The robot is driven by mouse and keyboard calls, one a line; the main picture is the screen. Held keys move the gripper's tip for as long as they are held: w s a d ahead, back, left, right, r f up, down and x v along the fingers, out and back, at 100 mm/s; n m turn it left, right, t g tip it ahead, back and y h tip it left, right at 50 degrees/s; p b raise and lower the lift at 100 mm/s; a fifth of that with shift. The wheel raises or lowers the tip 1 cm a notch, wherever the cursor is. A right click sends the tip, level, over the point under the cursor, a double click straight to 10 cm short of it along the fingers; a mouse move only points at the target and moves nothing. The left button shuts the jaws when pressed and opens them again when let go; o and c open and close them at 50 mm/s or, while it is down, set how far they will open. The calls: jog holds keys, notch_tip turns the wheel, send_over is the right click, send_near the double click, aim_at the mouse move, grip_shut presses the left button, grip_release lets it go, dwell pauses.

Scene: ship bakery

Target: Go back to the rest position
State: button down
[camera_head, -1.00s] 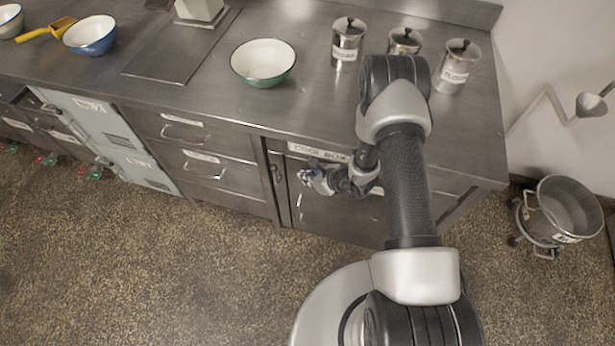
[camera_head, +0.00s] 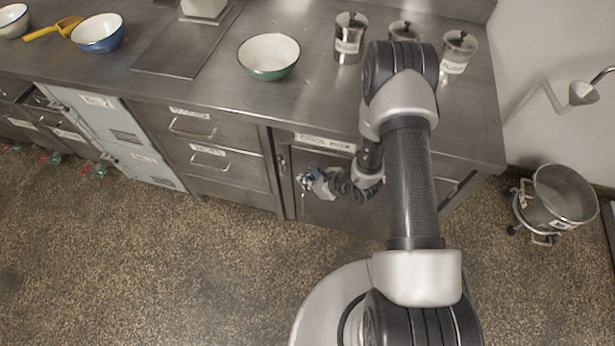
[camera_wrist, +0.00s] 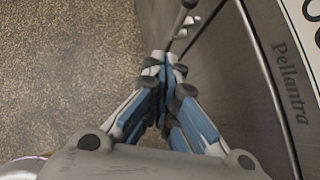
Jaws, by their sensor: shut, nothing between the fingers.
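My gripper (camera_head: 306,181) is in front of the cool box door (camera_head: 345,205), low under the counter edge. In the wrist view my gripper (camera_wrist: 165,58) has its fingertips together, with nothing between them. A bar-shaped handle (camera_wrist: 183,18) shows just beyond the fingertips; I cannot tell whether they touch it. The cool box label (camera_head: 325,142) sits above the door, and part of the door is hidden behind my arm.
A wheeled metal bin (camera_head: 562,197) is on the floor at right. The speckled floor (camera_head: 150,270) at left is clear.

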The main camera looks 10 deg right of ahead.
jog(key=s+r, duration=0.1)
jog(key=s+a+r+p, duration=0.1)
jog(key=s+r, duration=0.1)
jog(key=shift+a+r, duration=0.2)
jog(key=w+a+r+n+g+y, duration=0.1)
jog(key=a+r+n+y, duration=0.15)
jog(key=r, duration=0.55)
jog(key=a+r+n+y, duration=0.1)
jog(key=a+r+n, duration=0.3)
jog(key=r, duration=0.5)
jog(key=s+a+r+n+g, duration=0.3)
jog(key=s+r+n, duration=0.35)
jog(key=r, duration=0.45)
jog(key=s+d+r+n+h, duration=0.3)
jog(key=s+d+r+n, duration=0.15)
jog(key=s+n, duration=0.2)
jog(key=s+d+r+n+h, duration=0.2)
jog(key=s+d+r+n, duration=0.25)
jog(key=s, duration=0.25)
jog(key=s+d+r+n+t+h, duration=0.2)
jog(key=d+r+n+h, duration=0.1)
jog(key=d, duration=0.5)
jog(key=shift+s+d+r+h, duration=0.15)
jog(key=shift+s+r+h, duration=0.35)
jog(key=shift+h, duration=0.35)
